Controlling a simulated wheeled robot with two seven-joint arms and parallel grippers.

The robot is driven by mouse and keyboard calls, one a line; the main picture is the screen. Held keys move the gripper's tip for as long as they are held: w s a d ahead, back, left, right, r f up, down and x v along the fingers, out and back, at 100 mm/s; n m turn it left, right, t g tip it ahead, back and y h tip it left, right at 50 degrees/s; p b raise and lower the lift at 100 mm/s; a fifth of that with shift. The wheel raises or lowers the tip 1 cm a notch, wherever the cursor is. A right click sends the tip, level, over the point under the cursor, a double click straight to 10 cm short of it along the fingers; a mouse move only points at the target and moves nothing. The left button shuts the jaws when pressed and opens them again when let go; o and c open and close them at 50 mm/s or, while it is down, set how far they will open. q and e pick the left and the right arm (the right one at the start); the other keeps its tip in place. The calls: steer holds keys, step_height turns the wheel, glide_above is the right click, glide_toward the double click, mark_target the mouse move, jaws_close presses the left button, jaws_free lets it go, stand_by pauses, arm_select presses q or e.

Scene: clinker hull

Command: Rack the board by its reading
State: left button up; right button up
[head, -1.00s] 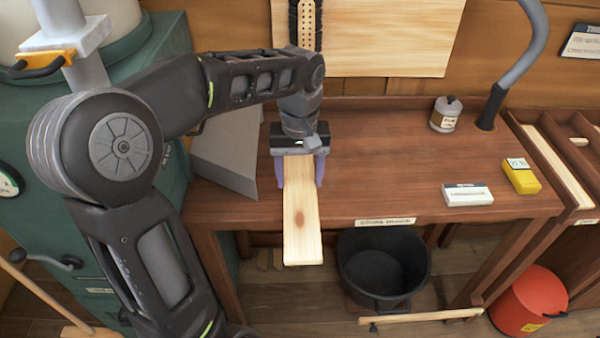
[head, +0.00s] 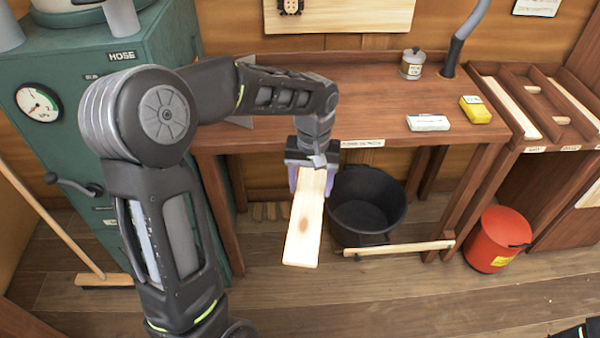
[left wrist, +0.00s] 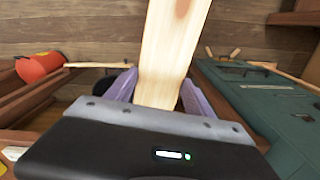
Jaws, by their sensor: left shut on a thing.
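A pale wooden board (head: 305,225) with a brown knot is held in my left gripper (head: 310,180). The gripper is shut on the board's upper end, and the board hangs down and toward me, in front of the bench's front edge. In the left wrist view the board (left wrist: 172,50) stands out between the two purple fingers of the left gripper (left wrist: 158,98). A slotted wooden rack (head: 535,100) with labels on its front edge stands at the right, and pale boards lie in some of its slots. No meter on the board shows. My right gripper does not show.
The bench (head: 375,100) carries a tin (head: 412,64), a white box (head: 428,122) and a yellow meter-like block (head: 475,109). A green cabinet with a gauge (head: 38,103) is at left.

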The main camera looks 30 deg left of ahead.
arm_select(q)
steer(key=d+f+m, duration=0.2)
steer(key=d+f, duration=0.3)
steer(key=f, duration=0.3)
steer(key=w+d+f+m, duration=0.1)
steer(key=d+f+m, duration=0.2)
steer(key=d+f, duration=0.2)
step_height(320, 180, down, 3)
steer(key=shift+w+d+r, duration=0.1)
steer(key=shift+w+d, duration=0.15)
